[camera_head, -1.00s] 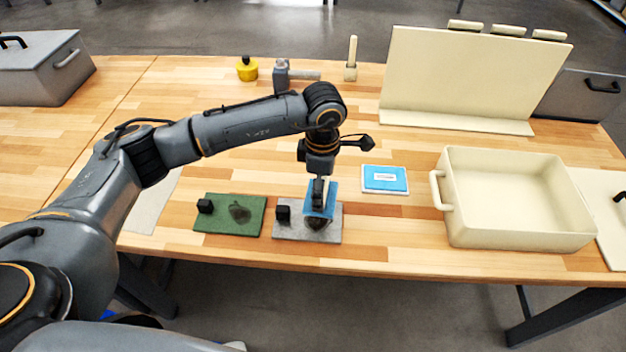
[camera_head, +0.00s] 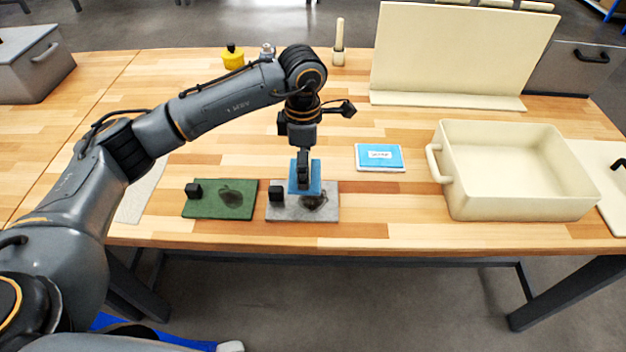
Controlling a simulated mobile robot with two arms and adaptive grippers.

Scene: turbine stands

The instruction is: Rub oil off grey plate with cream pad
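The grey plate (camera_head: 330,214) lies near the table's front edge, with a dark oil patch (camera_head: 316,202) on its right half and a black block (camera_head: 275,194) at its left. My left gripper (camera_head: 303,184) is above the plate, shut on a blue pad (camera_head: 317,174). The pad hangs upright between block and patch and covers part of the plate; whether it touches the plate I cannot tell. No separate cream pad is clear. My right gripper is out of view.
A green plate (camera_head: 220,208) with a black block and dark patch lies to the left. A blue-and-white packet (camera_head: 380,157), a cream bin (camera_head: 520,205) and an upright cream board (camera_head: 455,50) stand right. A yellow bottle (camera_head: 233,58) is behind.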

